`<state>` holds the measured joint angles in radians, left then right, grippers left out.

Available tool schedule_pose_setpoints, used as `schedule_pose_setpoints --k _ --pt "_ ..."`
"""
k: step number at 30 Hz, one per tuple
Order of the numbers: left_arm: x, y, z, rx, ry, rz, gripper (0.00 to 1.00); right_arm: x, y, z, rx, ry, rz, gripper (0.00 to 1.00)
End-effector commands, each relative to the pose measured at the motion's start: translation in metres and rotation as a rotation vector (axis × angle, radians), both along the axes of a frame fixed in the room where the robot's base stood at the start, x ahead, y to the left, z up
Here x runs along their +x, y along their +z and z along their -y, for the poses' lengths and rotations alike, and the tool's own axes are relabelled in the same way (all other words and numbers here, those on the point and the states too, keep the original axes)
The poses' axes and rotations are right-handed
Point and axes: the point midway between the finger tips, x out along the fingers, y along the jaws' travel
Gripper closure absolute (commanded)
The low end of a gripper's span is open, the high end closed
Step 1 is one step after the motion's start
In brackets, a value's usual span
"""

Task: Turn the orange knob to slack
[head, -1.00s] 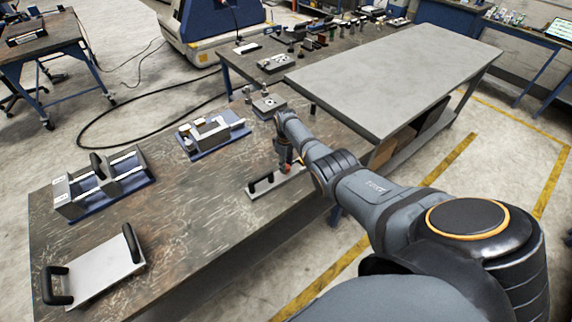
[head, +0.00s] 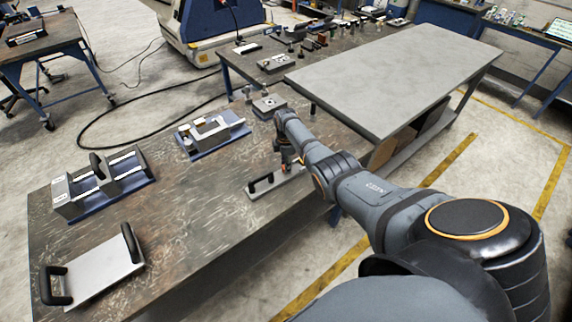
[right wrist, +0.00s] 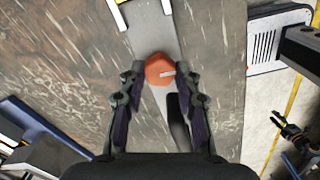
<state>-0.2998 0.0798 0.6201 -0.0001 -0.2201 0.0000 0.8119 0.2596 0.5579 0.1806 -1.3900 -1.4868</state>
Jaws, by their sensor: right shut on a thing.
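The orange knob (right wrist: 162,70) shows in the right wrist view as a faceted orange cap with a pale mark pointing to the right. It sits on a narrow grey metal arm (right wrist: 148,28). My right gripper (right wrist: 160,74) is shut on the knob, one fingertip on each side. In the head view my right gripper (head: 287,160) reaches down over a small light plate (head: 262,188) with a black handle near the table's front edge. A small dark gripper shape (right wrist: 292,132), likely my left gripper, shows far off in the right wrist view; its jaws are unclear.
The scratched dark table (head: 180,210) carries a plate with two black handles (head: 97,272), a grey fixture on a blue base (head: 103,185) and another blue-based fixture (head: 212,133). A grey-topped table (head: 390,75) stands behind my right arm. The table's middle is clear.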

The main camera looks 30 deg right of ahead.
Motion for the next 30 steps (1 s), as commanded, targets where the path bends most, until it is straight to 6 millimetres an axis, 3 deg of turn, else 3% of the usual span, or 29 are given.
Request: schedule_pose_setpoints --k 22,23,27,30 --pt "0.0 -0.0004 0.0 0.0 0.0 0.0 0.6 0.0004 0.0005 0.0003 -0.001 0.084 0.002 0.99" --pt "0.0 -0.0004 0.0 0.0 0.0 0.0 0.6 0.0004 0.0004 0.0003 0.0 0.083 0.001 0.65" --pt "0.0 -0.0004 0.0 0.0 0.0 0.0 0.6 0.0004 0.0004 0.0002 0.0 0.083 0.001 0.46" --pt "-0.0001 -0.0004 0.0 0.0 0.0 0.0 0.6 0.0003 0.0003 0.0002 0.0 0.083 0.001 0.45"
